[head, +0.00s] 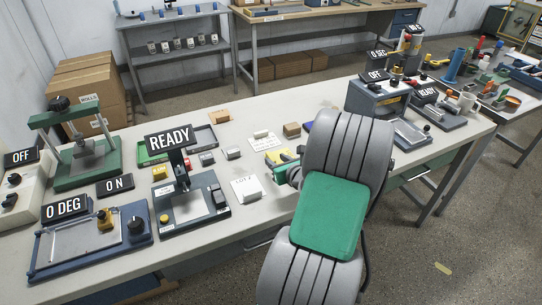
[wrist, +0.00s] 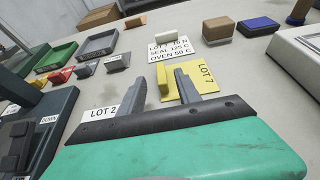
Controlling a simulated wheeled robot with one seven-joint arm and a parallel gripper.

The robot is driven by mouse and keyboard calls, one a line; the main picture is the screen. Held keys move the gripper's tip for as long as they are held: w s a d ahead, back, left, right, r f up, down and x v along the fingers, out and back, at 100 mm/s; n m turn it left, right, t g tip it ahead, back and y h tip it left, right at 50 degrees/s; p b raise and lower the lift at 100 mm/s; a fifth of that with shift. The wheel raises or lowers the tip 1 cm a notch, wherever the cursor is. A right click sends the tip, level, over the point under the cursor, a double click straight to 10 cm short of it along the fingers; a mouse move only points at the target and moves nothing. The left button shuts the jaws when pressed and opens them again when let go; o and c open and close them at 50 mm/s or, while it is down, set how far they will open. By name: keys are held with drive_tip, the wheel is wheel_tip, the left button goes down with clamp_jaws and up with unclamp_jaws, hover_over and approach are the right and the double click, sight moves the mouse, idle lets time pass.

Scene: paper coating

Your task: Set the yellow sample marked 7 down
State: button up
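The yellow sample marked LOT 7 (wrist: 203,76) lies flat on the table just beyond my gripper in the wrist view. Its upright yellow tab (wrist: 163,53) stands at the sheet's left side, near the fingertips. My gripper (wrist: 166,82) has two grey fingers set apart, with yellow sheet showing between the tab and the right finger; the tab does not appear clamped. In the head view the yellow sample (head: 277,157) is partly hidden by my arm and gripper.
A white LOT 2 sample (head: 246,188) lies close on the left. A printed card (wrist: 173,48) lies just behind, with a brown block (wrist: 217,29) and a blue pad (wrist: 259,25) farther right. The READY device (head: 188,205) stands left, beside small trays.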

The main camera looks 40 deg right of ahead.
sight(270, 154)
drive_tip(key=x, duration=0.6)
drive_tip(key=shift+d+r+p, duration=0.1)
drive_tip(key=shift+p, duration=0.25)
drive_tip(key=shift+s, duration=0.1)
clamp_jaws()
